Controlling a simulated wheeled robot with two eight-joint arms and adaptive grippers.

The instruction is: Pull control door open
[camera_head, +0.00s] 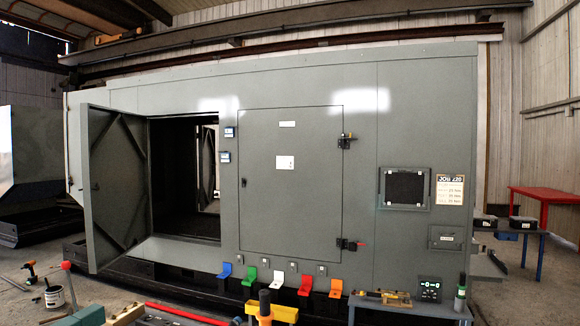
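A large grey enclosure (400,110) fills the middle of the view. A tall grey door (290,210) in its front sits shut, flush with the wall, with two white labels. A small dark fitting (243,182) is on its left edge. A second door (112,180) at the left stands swung open beside a dark opening (178,222). I cannot tell from labels which is the control door. Neither of my grippers is in view.
Several coloured brackets (305,286) line the enclosure's lower front. Tools and a red bar (185,313) lie along the bottom edge. A blue bench (400,308) stands at the lower right, a red table (543,195) further back. A bucket (54,296) and drill (30,268) are at left.

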